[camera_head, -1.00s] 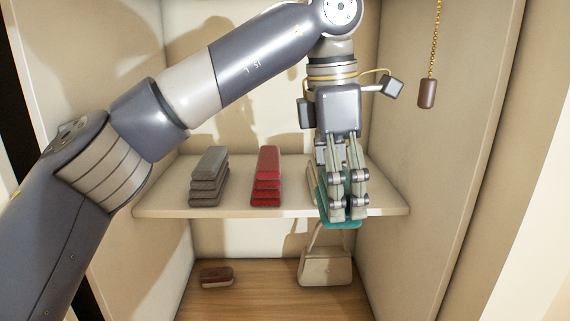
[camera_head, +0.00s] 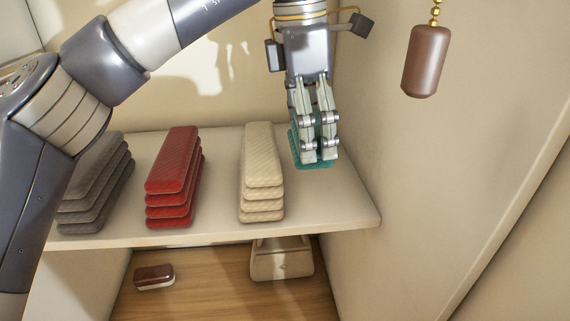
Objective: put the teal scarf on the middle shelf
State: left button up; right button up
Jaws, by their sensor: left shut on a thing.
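The teal scarf (camera_head: 297,148) is mostly hidden behind the fingers of my left gripper (camera_head: 318,156). Its teal edges show to the left of the fingers and below the tips. My left gripper comes down from above and is shut on the scarf. The scarf is over the right part of the middle shelf (camera_head: 331,205), right of the beige folded stack (camera_head: 263,170). I cannot tell whether it touches the shelf. My right gripper is not in view.
A red stack (camera_head: 172,175) and a grey stack (camera_head: 95,185) stand further left on the shelf. Below are a beige handbag (camera_head: 282,262) and a brown brush-like item (camera_head: 154,276). A brown pull (camera_head: 425,62) hangs at upper right. The shelf's right front is clear.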

aim_at(309, 190)
pick_arm(q)
notch_tip(309, 190, down, 3)
jog(key=shift+a+f+p, duration=0.1)
jog(key=shift+p, duration=0.2)
notch_tip(309, 190, down, 4)
jog(key=shift+w+f+p, duration=0.15)
jog(key=shift+f+p, duration=0.05)
jog(key=shift+p, duration=0.5)
jog(key=shift+f, duration=0.35)
jog(key=o, duration=0.9)
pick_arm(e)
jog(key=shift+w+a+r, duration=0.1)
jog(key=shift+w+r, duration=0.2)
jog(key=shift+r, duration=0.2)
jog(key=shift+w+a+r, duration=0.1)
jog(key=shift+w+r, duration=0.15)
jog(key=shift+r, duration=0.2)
